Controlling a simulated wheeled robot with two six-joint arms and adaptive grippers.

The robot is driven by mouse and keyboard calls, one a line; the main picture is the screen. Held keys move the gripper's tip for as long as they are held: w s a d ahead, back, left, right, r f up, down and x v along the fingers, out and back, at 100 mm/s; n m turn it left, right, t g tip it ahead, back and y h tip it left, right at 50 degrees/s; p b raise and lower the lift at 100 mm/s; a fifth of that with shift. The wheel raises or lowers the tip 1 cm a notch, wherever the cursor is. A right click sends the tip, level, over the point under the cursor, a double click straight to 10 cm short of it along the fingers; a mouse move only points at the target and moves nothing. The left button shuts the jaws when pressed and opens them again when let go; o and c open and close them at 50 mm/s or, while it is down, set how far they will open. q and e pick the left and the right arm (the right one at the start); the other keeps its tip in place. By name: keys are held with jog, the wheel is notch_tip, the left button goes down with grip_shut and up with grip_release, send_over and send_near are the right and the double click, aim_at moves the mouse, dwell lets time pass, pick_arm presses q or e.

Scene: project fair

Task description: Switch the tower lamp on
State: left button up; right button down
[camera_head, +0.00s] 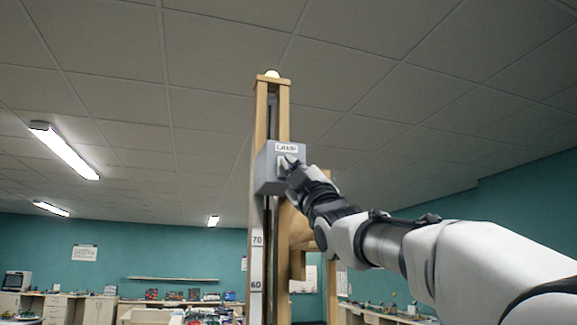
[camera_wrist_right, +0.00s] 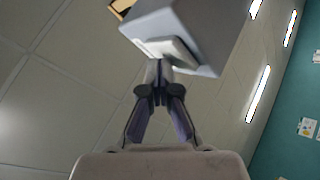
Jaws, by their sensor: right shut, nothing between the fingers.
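A wooden tower (camera_head: 260,115) rises in the middle of the head view. A grey box (camera_head: 267,172) labelled LAMP is mounted on it, and a small round lamp (camera_head: 272,74) at the top looks bright. My right gripper (camera_head: 289,165) is shut and empty, with its fingertips at the front of the box, just under the label. In the right wrist view the shut fingertips (camera_wrist_right: 158,68) are at a white switch plate (camera_wrist_right: 168,48) on the box (camera_wrist_right: 205,35), seemingly touching it. The fingers partly hide the switch, so I cannot tell its position. My left gripper is not in view.
A number scale (camera_head: 256,262) runs down the tower. Benches with cluttered items (camera_head: 180,296) stand along the teal wall (camera_head: 150,250) at the back. Air around the upper tower is free on the left side.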

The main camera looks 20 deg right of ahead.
jog(key=shift+s+b, duration=0.3)
jog(key=shift+b, duration=0.1)
jog(key=s+b, duration=0.4)
jog(key=s, duration=0.2)
jog(key=shift+d+b, duration=0.15)
jog(key=shift+b, duration=0.25)
